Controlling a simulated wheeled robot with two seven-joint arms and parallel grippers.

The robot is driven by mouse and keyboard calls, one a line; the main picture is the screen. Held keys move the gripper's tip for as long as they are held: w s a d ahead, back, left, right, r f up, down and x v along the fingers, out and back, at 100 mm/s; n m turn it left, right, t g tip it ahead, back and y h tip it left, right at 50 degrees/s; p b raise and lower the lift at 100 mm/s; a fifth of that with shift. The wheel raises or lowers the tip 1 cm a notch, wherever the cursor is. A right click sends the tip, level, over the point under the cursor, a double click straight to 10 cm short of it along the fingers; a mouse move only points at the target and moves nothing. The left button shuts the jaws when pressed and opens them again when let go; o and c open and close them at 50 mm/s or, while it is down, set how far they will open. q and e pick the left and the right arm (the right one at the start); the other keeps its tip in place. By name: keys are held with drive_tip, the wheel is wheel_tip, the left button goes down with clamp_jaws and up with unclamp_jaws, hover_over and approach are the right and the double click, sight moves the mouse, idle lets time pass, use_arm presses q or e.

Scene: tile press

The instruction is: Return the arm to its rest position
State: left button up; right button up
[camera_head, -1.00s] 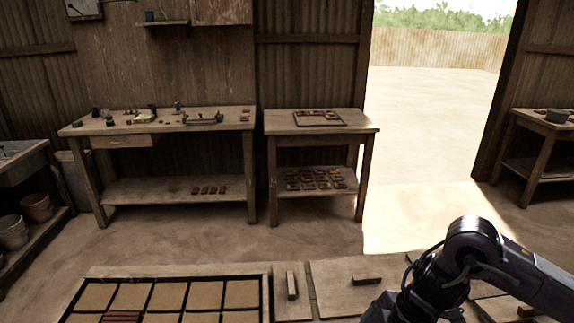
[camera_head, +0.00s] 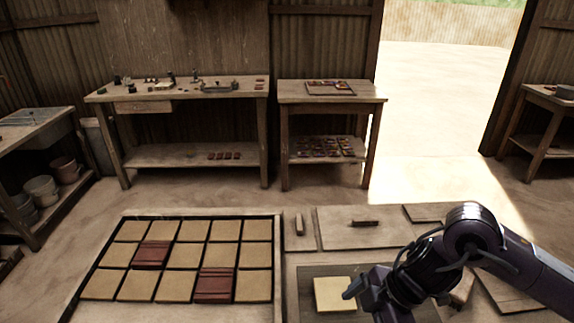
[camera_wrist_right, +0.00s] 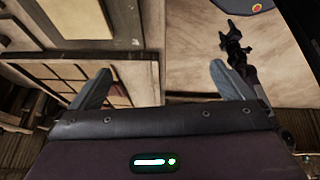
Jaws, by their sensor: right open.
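My right arm comes in from the right in the head view. Its gripper (camera_head: 352,290) hangs over the near bench, just beside a pale square tile (camera_head: 335,294) on a dark plate. In the right wrist view the two fingers (camera_wrist_right: 160,85) stand wide apart with nothing between them. The pale tile (camera_wrist_right: 84,18) is at the upper left there, clear of the fingers. A dark jointed part (camera_wrist_right: 236,50) at the upper right of that view looks like my left arm; its jaw state is unclear. The head view does not show my left gripper.
A framed tray (camera_head: 278,250) of tan tiles with two dark red ones (camera_head: 214,286) lies left of the gripper. Boards with wooden handles (camera_head: 365,223) lie behind it. A workbench (camera_head: 180,92) and a small table (camera_head: 330,97) stand across open floor.

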drive_tip(key=w+a+r+m+t+y, duration=0.1)
drive_tip(key=a+r+m+t+y, duration=0.1)
drive_tip(key=a+t, duration=0.35)
drive_tip(key=w+a+r+m+t+y, duration=0.1)
drive_tip(key=a+r+t, duration=0.1)
drive_tip(key=a, duration=0.7)
drive_tip(key=s+d+f+m+h, duration=0.1)
drive_tip(key=d+f+m+h, duration=0.15)
drive_tip(key=d+m, duration=0.25)
drive_tip(key=d+f+m+h, duration=0.1)
drive_tip(key=d+m+h, duration=0.25)
drive_tip(key=d, duration=0.25)
drive_tip(key=s+d+f+m+g+h, duration=0.2)
drive_tip(key=s+d+f+m+g, duration=0.2)
drive_tip(key=s+d+f+m, duration=0.4)
drive_tip(key=s+d+f+n+g, duration=0.1)
drive_tip(key=s+f, duration=0.2)
drive_tip(key=f, duration=1.2)
drive_tip(key=s+f+n+g, duration=0.1)
drive_tip(key=s+f+n, duration=0.1)
drive_tip(key=f, duration=1.4)
drive_tip(key=s+d+f, duration=0.2)
drive_tip(key=s+f, duration=0.6)
drive_tip(key=s, duration=0.1)
drive_tip(key=s+d+f+g, duration=0.1)
drive_tip(key=s+f, duration=0.7)
drive_tip(key=s, duration=0.2)
drive_tip(key=shift+d+f, duration=0.25)
drive_tip(key=shift+d, duration=0.15)
